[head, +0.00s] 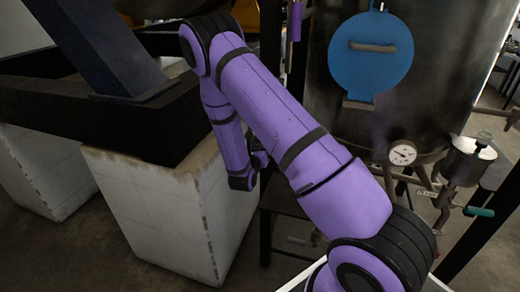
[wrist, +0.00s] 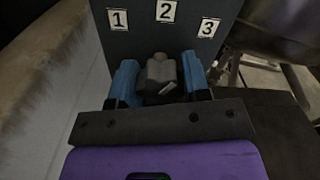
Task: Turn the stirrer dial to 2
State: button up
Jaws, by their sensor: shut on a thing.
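The stirrer dial (wrist: 160,69) is a grey knob on a dark panel (wrist: 140,42) in the wrist view. White number plates 1 (wrist: 117,19), 2 (wrist: 165,11) and 3 (wrist: 208,27) stand in an arc above it. The knob's narrow end points up, roughly toward 2; its exact angle is hard to read. My gripper (wrist: 160,80) is shut on the dial, with a blue finger on each side. In the head view the dial and panel cannot be made out, and my arm covers much of the middle.
A dark metal tank (head: 440,60) with a blue round hatch (head: 370,55) stands at the right. Below it are a gauge (head: 402,153) and a green-handled valve (head: 478,211). A pale concrete block (head: 160,215) and a dark beam (head: 80,115) stand close on the left.

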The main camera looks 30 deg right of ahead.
jog(key=n, duration=0.5)
jog(key=shift+n, duration=0.3)
jog(key=shift+f, duration=0.1)
dwell(0.3)
jog(key=o, duration=0.9)
jog(key=v, duration=1.1)
